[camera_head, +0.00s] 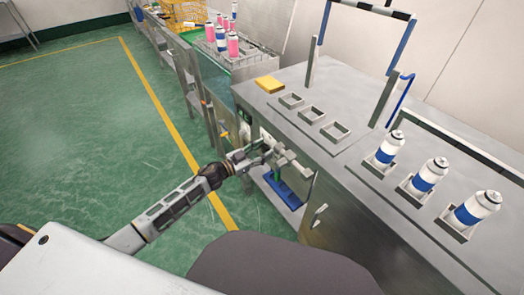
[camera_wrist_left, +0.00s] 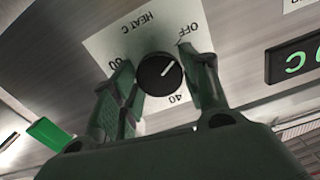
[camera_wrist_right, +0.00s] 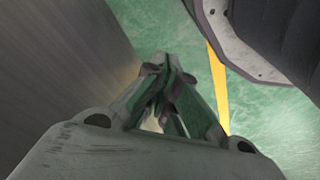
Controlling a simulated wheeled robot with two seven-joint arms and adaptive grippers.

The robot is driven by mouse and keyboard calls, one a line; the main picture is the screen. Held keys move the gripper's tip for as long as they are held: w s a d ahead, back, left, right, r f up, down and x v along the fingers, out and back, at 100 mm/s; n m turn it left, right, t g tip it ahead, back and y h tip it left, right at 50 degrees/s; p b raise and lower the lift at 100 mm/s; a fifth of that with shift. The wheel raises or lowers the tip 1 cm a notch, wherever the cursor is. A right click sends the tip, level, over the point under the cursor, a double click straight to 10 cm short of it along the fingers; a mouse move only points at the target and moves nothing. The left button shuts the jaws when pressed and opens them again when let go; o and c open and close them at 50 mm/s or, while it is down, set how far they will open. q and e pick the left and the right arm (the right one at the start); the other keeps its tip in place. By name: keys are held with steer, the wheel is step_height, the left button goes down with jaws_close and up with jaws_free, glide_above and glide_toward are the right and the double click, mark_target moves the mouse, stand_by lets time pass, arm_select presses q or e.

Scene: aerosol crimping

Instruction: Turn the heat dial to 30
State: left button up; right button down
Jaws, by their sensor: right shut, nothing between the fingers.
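The heat dial (camera_wrist_left: 160,74) is a round black knob on a white plate (camera_wrist_left: 108,42) marked HEAT C, OFF and 40, seen upside down. Its white pointer line points up and right, toward the OFF side. My left gripper (camera_wrist_left: 160,80) is open, with one finger on each side of the dial. Whether the fingertips touch it is unclear. In the head view my left gripper (camera_head: 264,154) is at the front of the metal bench, and the dial cannot be made out there. My right gripper (camera_wrist_right: 165,68) is shut and empty, pointing down over the green floor.
A dark display (camera_wrist_left: 296,60) with green characters is right of the dial. The bench top (camera_head: 300,82) holds several white-and-blue cans (camera_head: 428,174), square holders (camera_head: 311,114) and a yellow block (camera_head: 269,84). A blue pedal-like part (camera_head: 283,189) sits below. The floor at left is clear.

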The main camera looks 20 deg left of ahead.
arm_select(q)
steer(key=c, duration=0.5)
arm_select(e)
steer(key=shift+s+f, duration=0.1)
steer(key=shift+f, duration=0.05)
